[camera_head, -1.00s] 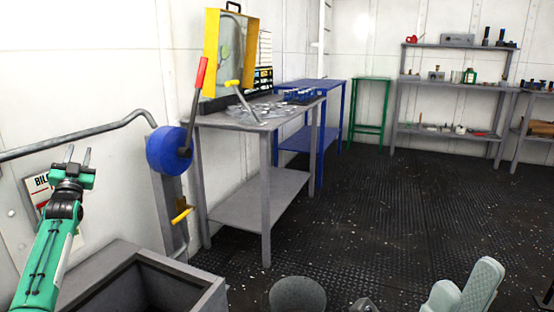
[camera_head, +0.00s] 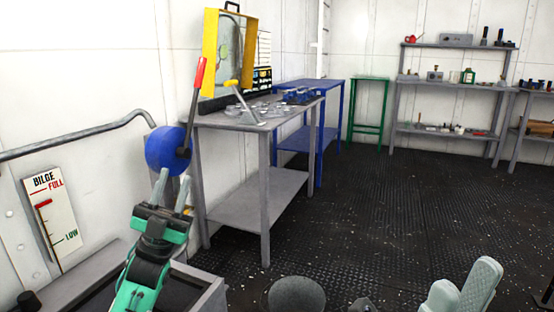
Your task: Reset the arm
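My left gripper (camera_head: 172,192) is in the lower left of the head view, at the end of my green arm. Its two fingers point up and stand apart with nothing seen between them. It is in front of the blue drum (camera_head: 167,150) and above the grey bin (camera_head: 205,297). A red-handled lever (camera_head: 198,85) rises from the drum. My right gripper (camera_head: 460,292) shows at the bottom right as two pale grey-green fingers, spread apart with nothing between them. The rest of that arm is cut off by the frame edge.
A bilge gauge (camera_head: 52,218) hangs on the left wall under a grey pipe (camera_head: 75,138). A grey workbench (camera_head: 228,213) with small parts stands behind the drum, a blue table (camera_head: 318,86) beyond. Shelves (camera_head: 450,90) line the back right. The dark deck (camera_head: 370,215) is clear in the middle.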

